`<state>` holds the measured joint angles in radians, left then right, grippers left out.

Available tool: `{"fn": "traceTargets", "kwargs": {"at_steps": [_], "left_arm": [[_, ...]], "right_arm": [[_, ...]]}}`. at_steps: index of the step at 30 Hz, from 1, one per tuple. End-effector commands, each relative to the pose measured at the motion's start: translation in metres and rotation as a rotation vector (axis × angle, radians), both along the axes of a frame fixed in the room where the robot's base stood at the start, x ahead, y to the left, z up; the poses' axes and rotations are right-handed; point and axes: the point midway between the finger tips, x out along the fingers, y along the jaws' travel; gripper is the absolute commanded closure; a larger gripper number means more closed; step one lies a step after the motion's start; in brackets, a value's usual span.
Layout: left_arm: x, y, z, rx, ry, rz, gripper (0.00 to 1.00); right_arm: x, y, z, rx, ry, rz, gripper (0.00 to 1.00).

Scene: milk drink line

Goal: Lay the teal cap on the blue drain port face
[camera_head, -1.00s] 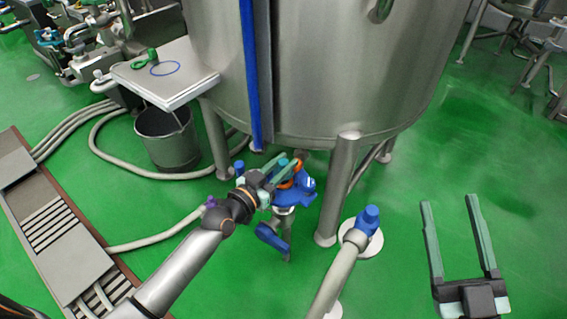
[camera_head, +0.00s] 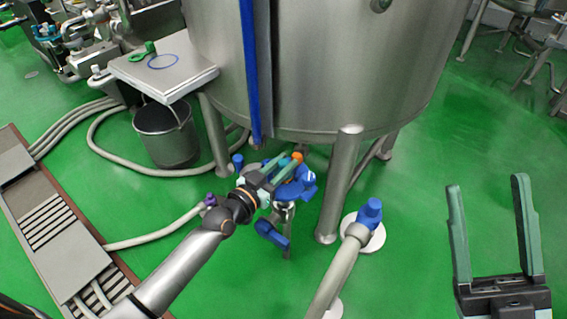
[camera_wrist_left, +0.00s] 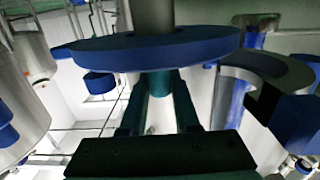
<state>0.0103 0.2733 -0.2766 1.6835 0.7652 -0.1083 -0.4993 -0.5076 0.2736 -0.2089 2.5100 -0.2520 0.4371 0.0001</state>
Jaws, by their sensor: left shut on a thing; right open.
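My left gripper (camera_head: 290,166) is at the blue drain port (camera_head: 304,180) under the tank. It is shut on a small teal piece, which I take for the teal cap (camera_wrist_left: 160,82); it is mostly hidden between the fingertips. In the left wrist view, a wide dark blue disc (camera_wrist_left: 150,50) with a grey post on it lies just beyond the fingertips, seen nearly edge-on. I cannot tell whether the cap touches it. An orange piece (camera_head: 297,158) shows by the fingertips. My right gripper (camera_head: 492,235) is open and empty.
The steel tank (camera_head: 320,70) and its leg (camera_head: 341,185) stand close to the port. A blue-capped pipe (camera_head: 368,214) rises at the right. A bucket (camera_head: 168,140) and hoses lie to the left.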

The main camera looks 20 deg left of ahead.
Motion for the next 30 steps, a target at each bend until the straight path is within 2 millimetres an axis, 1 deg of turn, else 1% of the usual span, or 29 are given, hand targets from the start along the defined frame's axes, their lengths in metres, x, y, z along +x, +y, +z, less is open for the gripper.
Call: {"fn": "traceTargets", "kwargs": {"at_steps": [11,23,24,30], "left_arm": [[0.0001,0.0001,-0.0004,0.001,-0.001,0.0,1.0],[0.0002,0.0002,-0.006,0.001,0.0,0.0,1.0],[0.0002,0.0001,-0.0051,0.001,0.0,0.0,0.67],[0.0001,0.0001,-0.0049,0.001,0.0,0.0,0.44]], "right_arm": [[-0.0029,0.0008,0.0035,-0.005,-0.023,0.008,0.37],[-0.0013,0.0006,-0.0027,-0.004,-0.014,0.004,0.37],[-0.0011,0.0005,-0.0024,-0.004,-0.012,0.005,0.37],[-0.0008,0.0,-0.0035,0.002,-0.005,0.001,0.37]]}}
